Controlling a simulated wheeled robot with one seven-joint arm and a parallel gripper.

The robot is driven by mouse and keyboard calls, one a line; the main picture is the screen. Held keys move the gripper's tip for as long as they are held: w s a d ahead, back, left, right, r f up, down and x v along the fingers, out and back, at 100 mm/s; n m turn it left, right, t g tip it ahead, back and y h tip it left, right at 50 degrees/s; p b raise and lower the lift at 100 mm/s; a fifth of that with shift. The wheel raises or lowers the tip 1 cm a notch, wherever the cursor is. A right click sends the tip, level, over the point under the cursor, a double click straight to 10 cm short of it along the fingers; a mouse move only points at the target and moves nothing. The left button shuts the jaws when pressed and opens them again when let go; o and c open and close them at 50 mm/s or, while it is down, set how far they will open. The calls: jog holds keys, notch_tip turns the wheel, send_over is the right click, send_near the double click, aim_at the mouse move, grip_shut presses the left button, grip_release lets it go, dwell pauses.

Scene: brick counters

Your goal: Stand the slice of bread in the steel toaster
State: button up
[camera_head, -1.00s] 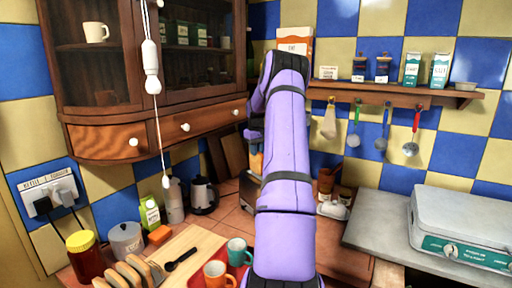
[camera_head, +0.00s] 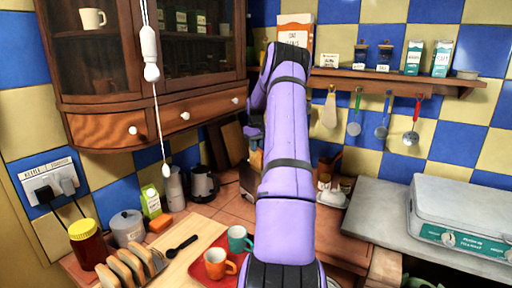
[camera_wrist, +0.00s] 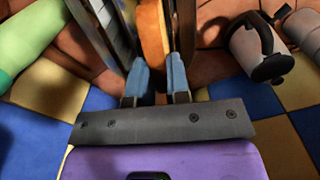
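My gripper (camera_wrist: 158,82) shows in the wrist view with its two blue-grey fingers on either side of a brown-crusted slice of bread (camera_wrist: 154,32). The fingers look closed on it. The steel toaster (camera_wrist: 112,28) seems to be the dark, shiny-edged body just left of the slice. I cannot tell whether the slice is in a slot or beside it.
A kettle (camera_head: 203,185) stands left of the toaster and also in the wrist view (camera_wrist: 258,50). A rack with several bread slices (camera_head: 130,264) is front left. Two mugs, orange (camera_head: 217,264) and teal (camera_head: 238,240), stand on a red tray. A stove (camera_head: 465,215) is right.

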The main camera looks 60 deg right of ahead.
jog(key=o, duration=0.5)
jog(key=shift+c, duration=0.2)
notch_tip(320, 180, up, 11)
jog(key=shift+f, duration=0.1)
dwell(0.7)
